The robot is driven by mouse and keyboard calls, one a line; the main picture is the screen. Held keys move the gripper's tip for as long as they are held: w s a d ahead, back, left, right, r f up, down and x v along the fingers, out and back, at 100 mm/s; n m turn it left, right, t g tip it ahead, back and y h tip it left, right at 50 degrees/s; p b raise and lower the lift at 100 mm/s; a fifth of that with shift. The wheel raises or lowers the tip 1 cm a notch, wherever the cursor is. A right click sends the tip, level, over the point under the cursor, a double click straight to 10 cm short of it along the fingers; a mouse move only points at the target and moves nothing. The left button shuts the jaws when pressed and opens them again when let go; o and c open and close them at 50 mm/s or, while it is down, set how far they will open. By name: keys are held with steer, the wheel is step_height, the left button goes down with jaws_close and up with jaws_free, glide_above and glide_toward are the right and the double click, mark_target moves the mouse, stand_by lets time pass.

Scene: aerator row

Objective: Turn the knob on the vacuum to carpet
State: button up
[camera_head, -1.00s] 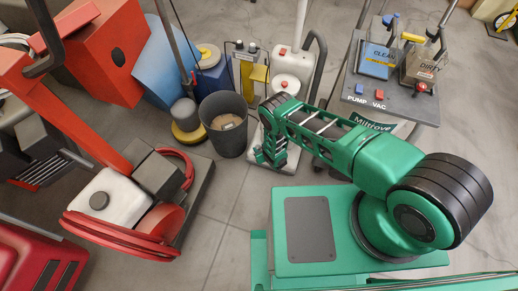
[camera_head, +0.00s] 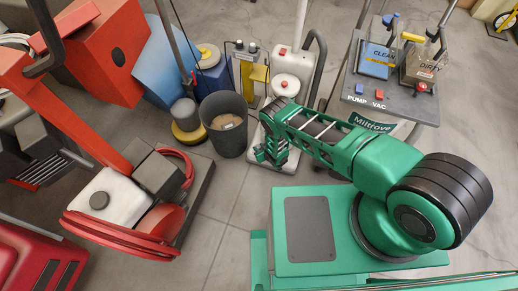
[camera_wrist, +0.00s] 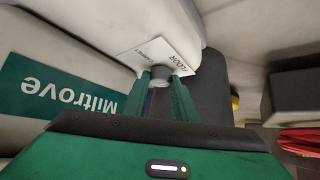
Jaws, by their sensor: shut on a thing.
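A small dark grey knob (camera_wrist: 161,72) sits at the edge of a white dial card (camera_wrist: 163,48). My gripper (camera_wrist: 161,86) is shut on the knob, one green finger on each side. In the head view, my gripper (camera_head: 268,157) is low against the vacuum; the knob is hidden there.
A dark bin (camera_head: 224,125) stands just left of my gripper. A grey cart (camera_head: 395,100) with blue and beige containers is at the right. A red machine with a white tank (camera_head: 108,198) is at the left. Bare floor lies between it and my arm.

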steer(key=shift+w+d+n+g+y, duration=0.15)
steer(key=shift+n+g+y, duration=0.55)
steer(key=shift+n, duration=0.5)
steer(key=o, duration=0.8)
steer(key=shift+c, duration=0.2)
steer(key=shift+r, duration=0.1)
steer(key=v, duration=1)
steer(key=shift+s, duration=0.3)
steer(key=shift+d, duration=0.15)
